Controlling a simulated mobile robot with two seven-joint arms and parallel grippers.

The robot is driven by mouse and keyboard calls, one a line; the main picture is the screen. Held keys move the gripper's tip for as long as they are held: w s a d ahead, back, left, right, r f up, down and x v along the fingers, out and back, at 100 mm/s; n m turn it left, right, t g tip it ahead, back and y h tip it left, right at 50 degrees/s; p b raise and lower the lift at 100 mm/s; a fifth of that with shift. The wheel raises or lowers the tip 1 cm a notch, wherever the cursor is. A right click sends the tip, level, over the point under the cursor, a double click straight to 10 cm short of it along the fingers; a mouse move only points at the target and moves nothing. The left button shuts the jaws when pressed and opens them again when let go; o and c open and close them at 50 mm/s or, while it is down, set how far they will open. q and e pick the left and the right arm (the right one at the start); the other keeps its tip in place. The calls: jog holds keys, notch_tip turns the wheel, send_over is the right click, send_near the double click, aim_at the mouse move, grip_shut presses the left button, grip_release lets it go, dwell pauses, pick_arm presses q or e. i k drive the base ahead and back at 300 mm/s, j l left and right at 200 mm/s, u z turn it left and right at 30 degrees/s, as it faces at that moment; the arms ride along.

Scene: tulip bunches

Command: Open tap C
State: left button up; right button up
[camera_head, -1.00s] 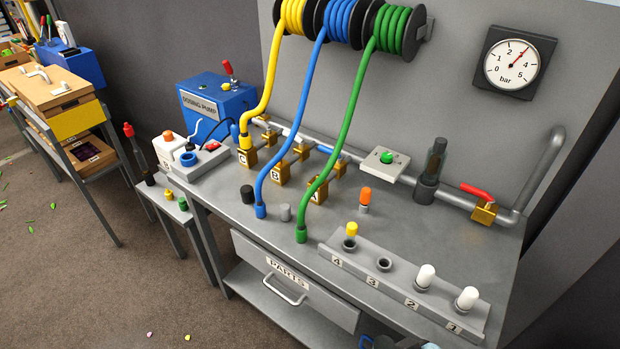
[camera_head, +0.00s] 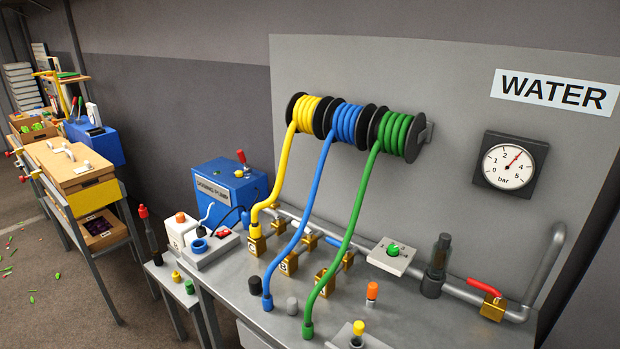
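Tap C is a brass block (camera_head: 256,245) marked C on the grey bench, leftmost of three lettered brass blocks. The yellow hose (camera_head: 283,180) runs from its reel down to the top of tap C. Block B (camera_head: 288,264) stands to its right, with the blue hose passing in front. The third block (camera_head: 324,283) has its letter partly hidden by the green hose. A handle on tap C cannot be made out. Neither of my grippers is in view.
A blue dosing pump (camera_head: 226,192) stands left of tap C, with a white and grey unit (camera_head: 208,247) in front. A pipe with a red-handled valve (camera_head: 491,303) runs along the back. The pressure gauge (camera_head: 508,164) hangs on the panel. Loose caps stand on the bench front.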

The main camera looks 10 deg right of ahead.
aim_at(274, 214)
jog(key=i+j+z, duration=0.15)
jog(key=j, duration=0.2)
jog(key=i+j+z, duration=0.15)
jog(key=j, duration=0.2)
jog(key=i+j+z, duration=0.15)
jog(key=j, duration=0.25)
jog(key=j+z, duration=0.15)
jog(key=j, duration=0.2)
